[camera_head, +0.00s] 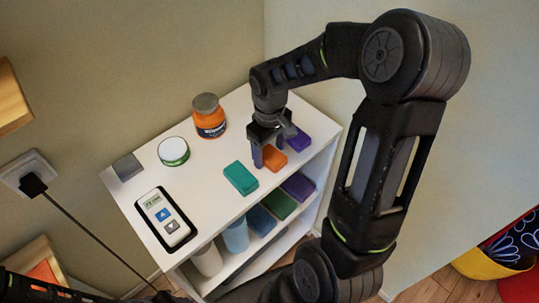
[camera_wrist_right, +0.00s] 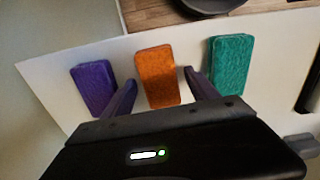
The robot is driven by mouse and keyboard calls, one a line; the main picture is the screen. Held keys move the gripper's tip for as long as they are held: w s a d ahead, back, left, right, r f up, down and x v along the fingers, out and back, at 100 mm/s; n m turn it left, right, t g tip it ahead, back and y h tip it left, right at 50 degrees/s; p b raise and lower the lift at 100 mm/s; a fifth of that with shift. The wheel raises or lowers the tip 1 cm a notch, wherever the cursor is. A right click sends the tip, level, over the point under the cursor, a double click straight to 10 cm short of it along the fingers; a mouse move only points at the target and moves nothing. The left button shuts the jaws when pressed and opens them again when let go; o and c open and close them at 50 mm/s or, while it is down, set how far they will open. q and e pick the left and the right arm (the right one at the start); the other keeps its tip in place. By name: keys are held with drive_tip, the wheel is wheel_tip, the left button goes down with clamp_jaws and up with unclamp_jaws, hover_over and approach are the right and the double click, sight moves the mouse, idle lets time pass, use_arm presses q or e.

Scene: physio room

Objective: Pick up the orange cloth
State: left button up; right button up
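The orange cloth (camera_head: 274,158) is a small folded block lying on the white shelf top. It also shows in the right wrist view (camera_wrist_right: 157,74), between a purple cloth (camera_wrist_right: 93,86) and a teal cloth (camera_wrist_right: 231,64). My right gripper (camera_head: 268,149) points down at the orange cloth, which it partly hides in the head view. In the right wrist view the gripper (camera_wrist_right: 160,77) is open, with one finger on each side of the orange cloth and narrow gaps between. My left gripper is not in view.
The white shelf top (camera_head: 215,180) also holds an orange jar (camera_head: 209,121), a white tub with a green rim (camera_head: 173,151), a grey block (camera_head: 127,166) and a white device (camera_head: 165,218). Folded cloths (camera_head: 278,203) lie on the shelf below. A wall socket (camera_head: 28,175) has a cable.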

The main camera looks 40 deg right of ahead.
sight(270, 153)
drive_tip(key=c, duration=1.3)
drive_tip(key=shift+o, duration=0.2)
wheel_tip(270, 153, up, 10)
drive_tip(key=b, duration=0.1)
